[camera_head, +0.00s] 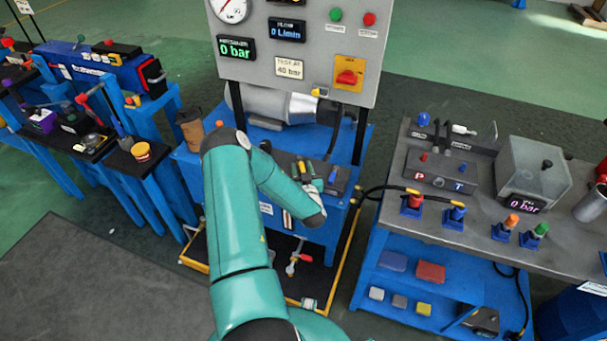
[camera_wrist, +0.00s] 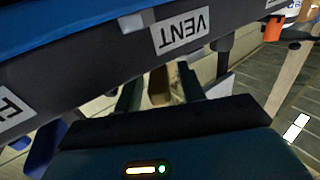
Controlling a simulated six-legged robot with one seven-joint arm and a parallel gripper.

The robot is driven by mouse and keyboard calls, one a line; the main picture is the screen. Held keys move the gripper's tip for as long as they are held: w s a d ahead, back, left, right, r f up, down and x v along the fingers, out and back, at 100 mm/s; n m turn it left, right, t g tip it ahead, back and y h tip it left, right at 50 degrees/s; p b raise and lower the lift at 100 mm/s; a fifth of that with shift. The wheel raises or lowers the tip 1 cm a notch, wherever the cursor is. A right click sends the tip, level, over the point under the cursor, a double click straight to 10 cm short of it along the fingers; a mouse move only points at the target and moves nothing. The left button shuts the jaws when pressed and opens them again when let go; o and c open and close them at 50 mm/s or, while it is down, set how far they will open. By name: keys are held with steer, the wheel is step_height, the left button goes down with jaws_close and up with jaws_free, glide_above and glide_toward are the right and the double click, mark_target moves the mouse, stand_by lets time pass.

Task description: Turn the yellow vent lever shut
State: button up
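My gripper (camera_wrist: 160,88) shows in the wrist view with its two dark fingers apart, beneath a dark panel edge. A white label (camera_wrist: 183,31) reading VENT appears upside down on that edge, just above the fingers. A tan-yellow piece (camera_wrist: 160,86) shows in the gap between the fingers; I cannot tell whether it is the vent lever or whether the fingers touch it. In the head view my green arm reaches to the front of the blue central stand (camera_head: 222,192). My gripper and the vent lever cannot be made out there.
A grey gauge panel (camera_head: 300,45) rises above the central stand, with a red knob (camera_head: 347,77). A red-handled valve (camera_head: 295,262) sits low on the stand. A grey bench (camera_head: 460,225) with fittings stands at right; blue stands with tools are at left.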

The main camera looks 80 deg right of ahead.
steer(key=v, duration=1.3)
steer(key=shift+a, duration=0.4)
